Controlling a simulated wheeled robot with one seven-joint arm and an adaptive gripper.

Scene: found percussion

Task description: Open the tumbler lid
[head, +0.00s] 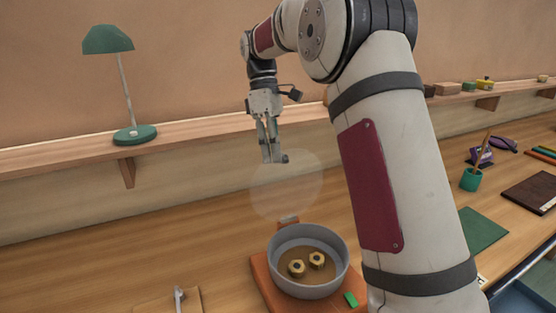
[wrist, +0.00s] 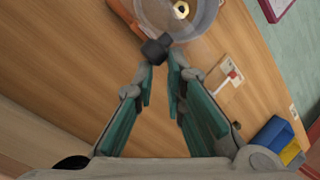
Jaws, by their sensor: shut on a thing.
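The tumbler (head: 334,280) is a round grey drum on an orange base (head: 262,284), open at the top, with two brass nuts (head: 297,268) inside. Its clear round lid (head: 290,188) stands raised, tilted up above the drum's back edge, by a small block (head: 288,221). My gripper (head: 272,160) is at the lid's top edge, shut on its dark knob. In the wrist view the knob (wrist: 155,50) sits at my fingertips (wrist: 160,66), with the see-through lid and drum beyond. The contact between fingers and knob is partly hidden.
A green lamp (head: 122,90) stands on the wall shelf (head: 60,160) behind. A green block (head: 351,299) lies by the drum. A teal cup (head: 471,180) and a green mat (head: 482,230) are to the right. The bench left of the drum is mostly clear.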

